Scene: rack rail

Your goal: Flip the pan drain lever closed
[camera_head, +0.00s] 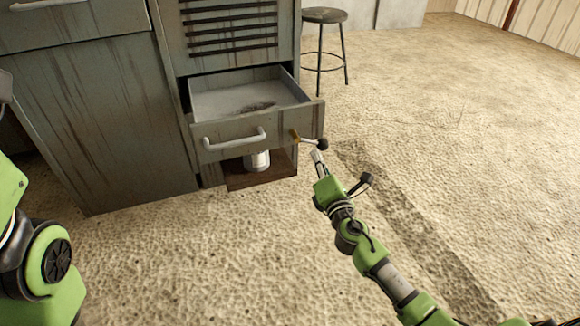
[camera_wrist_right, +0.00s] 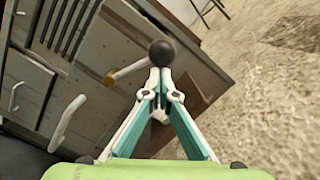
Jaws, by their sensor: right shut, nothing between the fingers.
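The drain lever (camera_head: 309,140) sticks out from the right end of the open drawer's front (camera_head: 226,136). It has a brass pivot, a pale rod pointing right, and a black ball knob (camera_head: 322,144). In the right wrist view the lever's rod (camera_wrist_right: 131,69) runs from the brass pivot to the black knob (camera_wrist_right: 161,53). My right gripper (camera_head: 316,154) is shut and empty, its tips just below the knob. In the right wrist view the closed fingertips (camera_wrist_right: 160,74) overlap the knob's lower edge; I cannot tell whether they touch. The left gripper is not in view.
The grey cabinet (camera_head: 110,135) stands at the left, with a white drawer handle (camera_head: 234,139). A pale canister (camera_head: 257,161) stands on a low brown shelf (camera_head: 240,181) under the drawer. A stool (camera_head: 325,16) stands behind. The floor at the right is clear.

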